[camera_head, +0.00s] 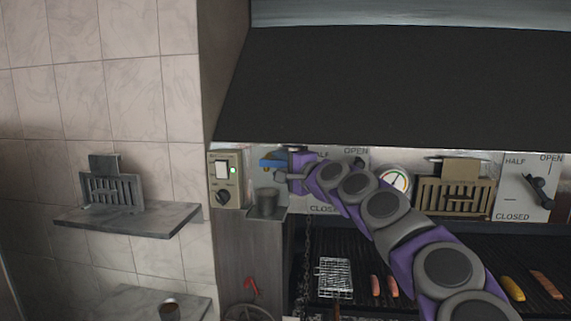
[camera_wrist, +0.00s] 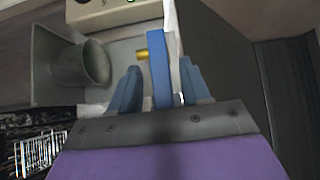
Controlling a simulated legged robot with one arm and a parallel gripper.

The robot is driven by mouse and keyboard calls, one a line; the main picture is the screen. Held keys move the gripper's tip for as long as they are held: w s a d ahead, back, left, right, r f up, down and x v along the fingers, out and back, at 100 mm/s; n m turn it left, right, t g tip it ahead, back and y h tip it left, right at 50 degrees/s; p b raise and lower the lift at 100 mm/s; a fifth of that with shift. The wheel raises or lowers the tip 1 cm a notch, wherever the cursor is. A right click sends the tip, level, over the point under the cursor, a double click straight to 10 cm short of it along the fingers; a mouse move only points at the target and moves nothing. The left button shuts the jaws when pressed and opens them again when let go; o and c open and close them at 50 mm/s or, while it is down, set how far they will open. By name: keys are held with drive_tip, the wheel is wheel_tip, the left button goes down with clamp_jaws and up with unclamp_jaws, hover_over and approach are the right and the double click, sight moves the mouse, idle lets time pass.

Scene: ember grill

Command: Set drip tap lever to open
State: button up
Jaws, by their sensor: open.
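The drip tap has a blue lever (camera_head: 272,162) on the wall panel, left of my arm, above a grey cup (camera_head: 266,201). In the wrist view the flat blue lever (camera_wrist: 159,72) stands between my two fingers, with a small brass part (camera_wrist: 142,53) beside it. My gripper (camera_head: 283,177) is at the tap, and its fingers in the wrist view (camera_wrist: 160,78) are open on either side of the lever. I cannot tell whether either finger touches it. The lever's exact setting is unclear.
A switch box (camera_head: 226,180) with a green light is close left of the tap. My arm partly covers a HALF/OPEN/CLOSED panel. A similar dial (camera_head: 540,188) is at right. The grill grate (camera_head: 440,270) holds food and a wire basket (camera_head: 335,278). A dark hood (camera_head: 400,90) overhangs.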

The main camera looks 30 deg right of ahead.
drive_tip(key=shift+w+a+r, duration=0.1)
drive_tip(key=shift+w+a, duration=0.05)
drive_tip(key=shift+a, duration=0.4)
drive_tip(key=d, duration=0.4)
drive_tip(key=shift+f, duration=0.2)
drive_tip(key=shift+c, duration=1.1)
drive_tip(key=shift+d, duration=0.2)
drive_tip(key=shift+c, duration=0.7)
drive_tip(key=shift+a, duration=1.15)
clamp_jaws()
